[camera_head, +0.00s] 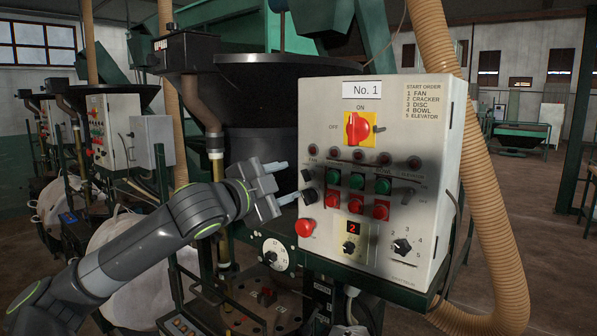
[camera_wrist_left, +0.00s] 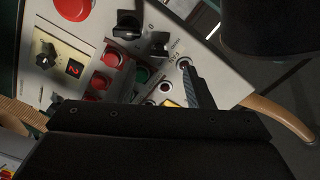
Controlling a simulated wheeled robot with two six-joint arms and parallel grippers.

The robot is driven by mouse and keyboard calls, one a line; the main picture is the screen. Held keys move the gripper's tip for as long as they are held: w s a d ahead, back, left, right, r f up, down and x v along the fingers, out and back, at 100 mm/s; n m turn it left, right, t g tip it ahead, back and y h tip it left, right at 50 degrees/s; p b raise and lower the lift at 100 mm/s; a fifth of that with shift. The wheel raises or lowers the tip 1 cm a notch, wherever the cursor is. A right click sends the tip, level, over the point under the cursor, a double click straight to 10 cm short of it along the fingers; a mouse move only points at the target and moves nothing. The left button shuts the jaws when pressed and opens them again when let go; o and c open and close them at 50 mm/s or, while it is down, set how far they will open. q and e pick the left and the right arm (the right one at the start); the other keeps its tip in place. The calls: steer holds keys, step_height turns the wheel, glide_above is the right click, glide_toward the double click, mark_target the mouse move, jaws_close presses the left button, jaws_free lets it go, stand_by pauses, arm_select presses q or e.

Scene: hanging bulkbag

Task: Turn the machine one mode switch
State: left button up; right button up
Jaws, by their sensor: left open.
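The machine one control panel (camera_head: 375,150) is a pale grey box labelled No. 1. Its face holds a red main switch on yellow (camera_head: 357,128), black knobs at the left edge (camera_head: 309,196), a small knob under a red "2" display (camera_head: 349,247) and a numbered black selector (camera_head: 402,246) at lower right. I cannot tell which one is the mode switch. My left gripper (camera_head: 284,182) is open and empty, just left of the black edge knobs. In the left wrist view one finger (camera_wrist_left: 200,84) shows near the panel, with two black knobs (camera_wrist_left: 128,26) beyond. Contact is unclear.
A red emergency button (camera_head: 304,228) and rows of green and red buttons (camera_head: 355,181) sit close to the gripper. A ribbed tan hose (camera_head: 490,220) hangs right of the panel. A black hopper (camera_head: 270,85) stands behind it.

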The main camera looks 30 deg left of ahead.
mark_target(303, 176)
arm_select(q)
steer(key=shift+w+d+p, duration=0.15)
steer(key=shift+w+p, duration=0.5)
steer(key=shift+w, duration=0.9)
steer(key=shift+w+d+p, duration=0.1)
steer(key=shift+w+p, duration=0.2)
steer(key=shift+w, duration=0.6)
steer(key=shift+c, duration=0.5)
steer(key=c, duration=0.9)
